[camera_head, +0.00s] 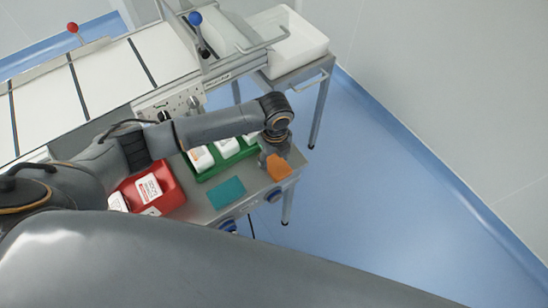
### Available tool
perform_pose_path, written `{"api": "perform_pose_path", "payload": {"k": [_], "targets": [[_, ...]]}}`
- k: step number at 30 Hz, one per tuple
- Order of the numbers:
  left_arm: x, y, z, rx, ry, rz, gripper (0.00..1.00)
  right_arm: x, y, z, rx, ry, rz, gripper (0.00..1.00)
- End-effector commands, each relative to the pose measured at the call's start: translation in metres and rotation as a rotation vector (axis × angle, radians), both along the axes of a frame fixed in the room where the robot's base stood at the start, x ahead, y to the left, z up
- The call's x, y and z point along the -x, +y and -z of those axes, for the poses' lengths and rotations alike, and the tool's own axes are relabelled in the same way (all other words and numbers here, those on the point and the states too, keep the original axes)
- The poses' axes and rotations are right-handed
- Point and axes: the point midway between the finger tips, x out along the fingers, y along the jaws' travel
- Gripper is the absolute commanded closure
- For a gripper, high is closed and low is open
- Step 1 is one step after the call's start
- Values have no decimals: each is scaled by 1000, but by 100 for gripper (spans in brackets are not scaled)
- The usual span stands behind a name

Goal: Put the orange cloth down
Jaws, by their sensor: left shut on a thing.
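The orange cloth (279,168) shows at the right end of the grey metal worktop (203,207), near its front right corner. My left gripper (274,158) is directly over it, pointing down, and is shut on the cloth. The fingertips are small and partly hidden by the wrist. I cannot tell whether the cloth touches the worktop. My right gripper is not in view.
A teal cloth (226,193) lies flat on the worktop. A red container (165,189) with white labels stands left of it. A green tray (210,171) with white bottles is behind. A white bin (292,42) stands at the back. Blue floor (400,210) is clear to the right.

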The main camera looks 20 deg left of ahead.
Motion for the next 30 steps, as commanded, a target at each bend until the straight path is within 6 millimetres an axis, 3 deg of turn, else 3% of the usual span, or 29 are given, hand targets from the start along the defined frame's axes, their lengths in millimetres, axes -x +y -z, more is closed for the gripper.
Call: {"api": "perform_pose_path", "payload": {"k": [1, 2, 5, 17, 20, 30], "targets": [[0, 0, 2, -1, 1, 0, 70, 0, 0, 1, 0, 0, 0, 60], [0, 0, 2, -1, 1, 0, 40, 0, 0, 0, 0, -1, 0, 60], [0, 0, 2, -1, 1, 0, 22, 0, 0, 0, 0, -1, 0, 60], [0, 0, -4, 1, -1, 0, 22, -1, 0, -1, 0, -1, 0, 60], [-1, 0, -17, 1, -2, -1, 22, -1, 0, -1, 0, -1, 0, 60], [-1, -1, -88, 0, -2, 0, 22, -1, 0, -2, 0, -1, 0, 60]]}}
